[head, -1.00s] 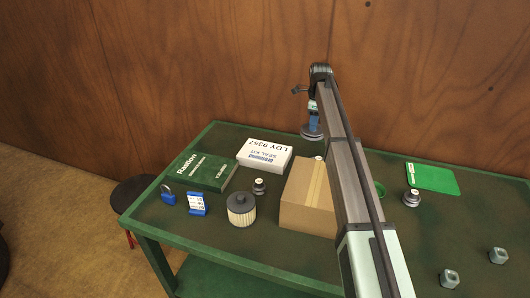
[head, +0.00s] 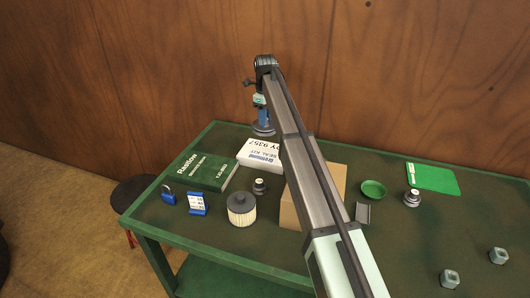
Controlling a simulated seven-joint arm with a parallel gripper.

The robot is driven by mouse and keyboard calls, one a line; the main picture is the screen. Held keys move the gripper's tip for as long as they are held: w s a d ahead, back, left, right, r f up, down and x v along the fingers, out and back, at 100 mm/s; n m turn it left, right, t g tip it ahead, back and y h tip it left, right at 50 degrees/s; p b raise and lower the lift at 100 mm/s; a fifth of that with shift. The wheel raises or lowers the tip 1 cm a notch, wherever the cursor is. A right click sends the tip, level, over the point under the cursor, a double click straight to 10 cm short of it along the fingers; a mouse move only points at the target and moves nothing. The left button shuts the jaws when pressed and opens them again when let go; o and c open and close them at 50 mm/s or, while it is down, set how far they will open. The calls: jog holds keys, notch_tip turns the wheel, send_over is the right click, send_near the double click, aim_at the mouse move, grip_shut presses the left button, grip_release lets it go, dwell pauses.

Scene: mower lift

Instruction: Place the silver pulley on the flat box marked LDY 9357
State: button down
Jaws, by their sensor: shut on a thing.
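The flat white box marked LDY 9357 (head: 258,157) lies on the green table between the green book and the cardboard box. My gripper (head: 263,124) is shut on the silver pulley (head: 263,130), a grey disc. The gripper's fingers are small and partly hidden.
A green book (head: 207,172) lies left of the white box. A dark knob-like part (head: 259,187) and a filter (head: 241,208) stand in front. A cardboard box (head: 290,212) is partly behind my arm. A green dish (head: 373,189) and a grey part (head: 411,197) are to the right.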

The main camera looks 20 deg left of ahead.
jog(key=shift+m, duration=0.5)
jog(key=shift+f, duration=0.2)
send_over(265, 151)
jog(key=shift+d+f, duration=0.1)
jog(key=shift+f, duration=4.7)
jog(key=shift+f, duration=0.2)
jog(key=c, duration=0.8)
grip_release()
jog(key=shift+c, duration=0.2)
jog(key=shift+r, duration=0.1)
notch_tip(265, 151, up, 12)
jog(key=shift+r, duration=0.1)
